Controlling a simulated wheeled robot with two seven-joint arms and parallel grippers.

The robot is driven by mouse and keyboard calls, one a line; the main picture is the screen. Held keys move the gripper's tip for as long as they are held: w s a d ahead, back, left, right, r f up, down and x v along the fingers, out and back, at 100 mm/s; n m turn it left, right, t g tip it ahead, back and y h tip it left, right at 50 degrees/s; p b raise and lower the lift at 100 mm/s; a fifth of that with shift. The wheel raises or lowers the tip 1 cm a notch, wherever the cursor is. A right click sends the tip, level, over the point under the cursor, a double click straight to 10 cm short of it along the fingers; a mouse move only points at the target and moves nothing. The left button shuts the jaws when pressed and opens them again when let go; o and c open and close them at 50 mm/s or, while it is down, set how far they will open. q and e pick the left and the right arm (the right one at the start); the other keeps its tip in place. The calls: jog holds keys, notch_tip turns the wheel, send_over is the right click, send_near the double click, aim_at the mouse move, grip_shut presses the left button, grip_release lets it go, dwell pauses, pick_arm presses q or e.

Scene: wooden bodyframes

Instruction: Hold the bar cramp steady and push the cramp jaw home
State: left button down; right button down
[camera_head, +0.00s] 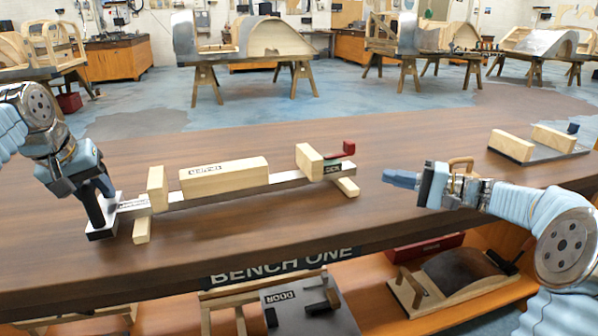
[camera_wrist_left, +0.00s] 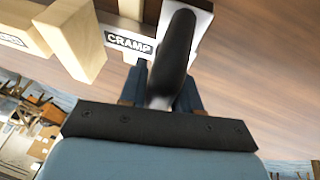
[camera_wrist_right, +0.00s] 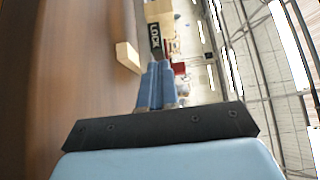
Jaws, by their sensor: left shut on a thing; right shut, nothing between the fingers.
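The bar cramp (camera_head: 225,198) is a flat metal bar lying left to right along the bench on wooden feet. Its left end carries a CRAMP label and an upright black handle (camera_head: 95,207). My left gripper (camera_head: 92,182) is shut on this handle; it also fills the middle of the left wrist view (camera_wrist_left: 173,50). A wooden block (camera_head: 157,188) stands near the left end. The right-hand wooden jaw block (camera_head: 308,164) has a red handle (camera_head: 340,150) beside it and a LOCK label. My right gripper (camera_head: 400,180) is shut and empty, right of that end, apart from it.
A long labelled wooden block (camera_head: 223,177) lies along the bar between the end blocks. A grey plate with two wooden blocks (camera_head: 538,144) sits at the bench's far right. The bench top (camera_head: 300,235) is clear in front of the cramp. A shelf below holds several things.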

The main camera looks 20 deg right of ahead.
aim_at(321, 170)
jog(key=x, duration=0.9)
jog(key=shift+w+a, duration=0.2)
jog(key=shift+a, duration=0.05)
jog(key=a, duration=0.3)
jog(key=shift+s+a, duration=0.1)
jog(key=shift+s, duration=0.05)
jog(key=shift+a, duration=0.4)
